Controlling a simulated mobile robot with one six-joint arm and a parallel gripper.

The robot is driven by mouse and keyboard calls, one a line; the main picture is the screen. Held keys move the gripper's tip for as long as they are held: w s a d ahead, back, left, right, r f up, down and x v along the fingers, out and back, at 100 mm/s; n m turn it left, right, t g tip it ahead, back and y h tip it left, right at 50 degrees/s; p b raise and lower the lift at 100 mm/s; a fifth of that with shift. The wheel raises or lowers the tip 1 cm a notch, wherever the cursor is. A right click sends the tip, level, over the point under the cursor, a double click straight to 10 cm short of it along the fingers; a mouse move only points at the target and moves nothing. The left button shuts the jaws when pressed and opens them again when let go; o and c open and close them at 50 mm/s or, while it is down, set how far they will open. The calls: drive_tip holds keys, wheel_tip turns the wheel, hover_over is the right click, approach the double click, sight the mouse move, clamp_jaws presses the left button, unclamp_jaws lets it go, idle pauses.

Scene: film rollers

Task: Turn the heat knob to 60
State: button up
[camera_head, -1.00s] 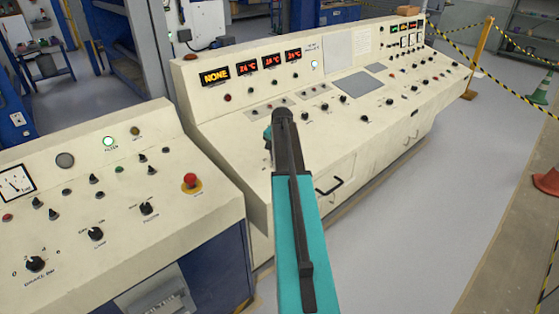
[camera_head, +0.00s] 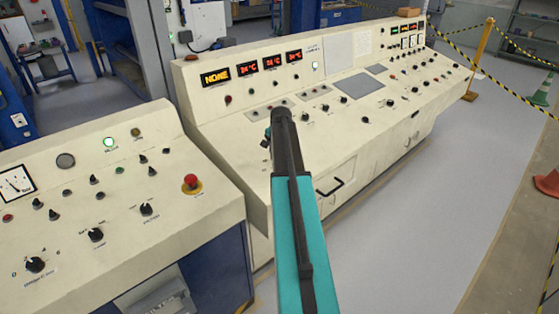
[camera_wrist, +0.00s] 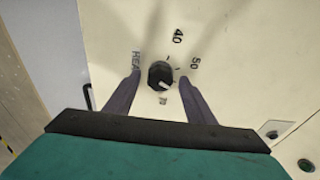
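The heat knob (camera_wrist: 160,75) is a round black knob with a pale pointer mark, on the cream panel in the wrist view. Its mark points to the lower right. The printed numbers 40 and 50 stand above and to the right, and HEAT is partly legible at the left. Another label below it is too blurred to read surely. My gripper (camera_wrist: 160,77) is open, with one dark finger on each side of the knob and a visible gap to each. In the head view my arm hides the knob.
The large cream console (camera_head: 350,165) carries several other knobs and red-lit displays (camera_head: 274,63). A second console (camera_head: 110,230) with a red emergency button (camera_head: 191,182) stands at the left.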

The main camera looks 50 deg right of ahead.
drive_tip(key=shift+a, duration=0.1)
idle(0.3)
drive_tip(key=shift+s+a+r, duration=0.1)
drive_tip(key=shift+r, duration=0.35)
drive_tip(key=b+v, duration=0.3)
drive_tip(key=v, duration=0.9)
drive_tip(key=shift+r, duration=0.35)
drive_tip(key=shift+s, duration=0.15)
